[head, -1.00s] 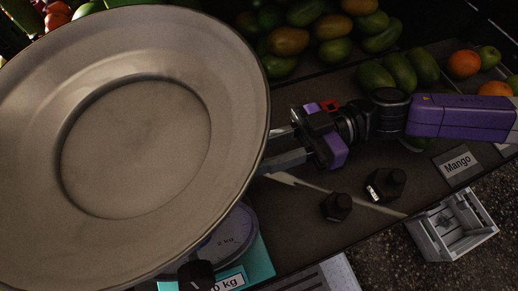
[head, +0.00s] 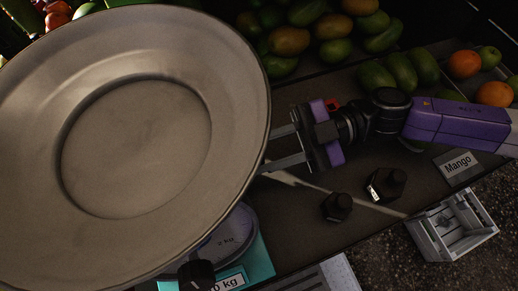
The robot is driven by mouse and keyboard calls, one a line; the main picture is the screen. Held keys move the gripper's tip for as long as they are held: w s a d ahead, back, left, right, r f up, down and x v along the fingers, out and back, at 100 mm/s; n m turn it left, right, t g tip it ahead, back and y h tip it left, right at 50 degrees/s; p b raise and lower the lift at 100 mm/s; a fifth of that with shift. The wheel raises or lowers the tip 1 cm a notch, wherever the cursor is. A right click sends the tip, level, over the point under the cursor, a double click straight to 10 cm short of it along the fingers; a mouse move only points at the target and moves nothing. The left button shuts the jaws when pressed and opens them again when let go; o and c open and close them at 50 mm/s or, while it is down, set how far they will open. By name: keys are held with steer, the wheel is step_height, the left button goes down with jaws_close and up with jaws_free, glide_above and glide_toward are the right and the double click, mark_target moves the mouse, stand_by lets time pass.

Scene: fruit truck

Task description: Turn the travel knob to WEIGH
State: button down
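A large round metal pan (head: 238,120) fills the left of the head view. Under its lower right edge show a teal scale body (head: 262,268) and part of its round dial (head: 232,238). A dark knob (head: 197,274) sits at the front of the scale, low in the view; its setting and any WEIGH mark cannot be read. My gripper (head: 275,150) is to the right of the pan, above and right of the knob and apart from it. Its two fingers point left and stand apart with nothing seen between them. Their tips reach the pan's rim in the picture and may be partly hidden.
Two small dark weights or knobs (head: 337,207) (head: 386,184) stand on the dark counter below my arm. Mangoes (head: 335,27) and oranges (head: 463,64) lie at the back. A Mango sign (head: 458,166) and a grey crate (head: 452,226) are at right.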

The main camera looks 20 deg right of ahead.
steer(key=n, duration=0.6)
steer(key=shift+r+n, duration=0.1)
steer(key=shift+n, duration=0.2)
steer(key=n, duration=0.5)
steer(key=shift+n, duration=0.3)
steer(key=c, duration=1.1)
jaws_free()
steer(key=shift+d+b, duration=0.3)
steer(key=shift+d, duration=3.65)
